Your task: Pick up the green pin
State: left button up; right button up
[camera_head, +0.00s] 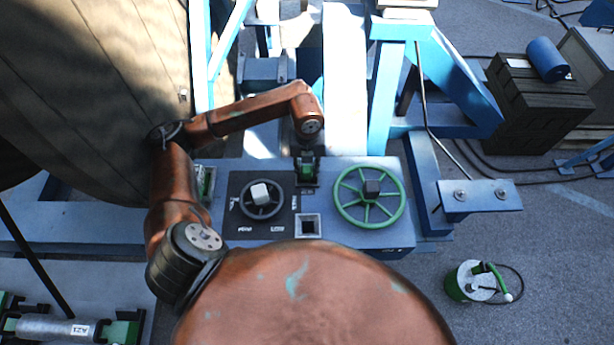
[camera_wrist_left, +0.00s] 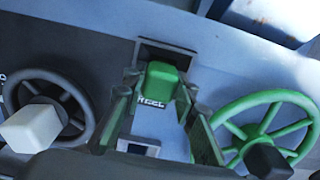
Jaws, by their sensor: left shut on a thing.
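The green pin (camera_wrist_left: 160,82) shows between the two fingers of my left gripper (camera_wrist_left: 158,100) in the left wrist view. The fingers are shut on it from both sides. In the head view my left gripper (camera_head: 306,160) points down at the back of the blue control panel, with the green pin (camera_head: 306,172) between its fingers. A dark square holder (camera_wrist_left: 165,48) sits right behind the pin. I cannot tell whether the pin's lower end is still inside it. My right gripper is not in view.
The panel (camera_head: 375,235) carries a grey handwheel (camera_head: 262,212), a green handwheel (camera_head: 352,218) right of the pin, and an empty-looking square socket (camera_head: 308,226) in front. A large wooden reel (camera_head: 80,90) stands left. A green-and-white canister (camera_head: 468,282) stands on the floor right.

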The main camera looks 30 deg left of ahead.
pick_arm(q)
grip_shut()
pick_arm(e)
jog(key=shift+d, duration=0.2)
pick_arm(q)
jog(key=shift+r, duration=0.15)
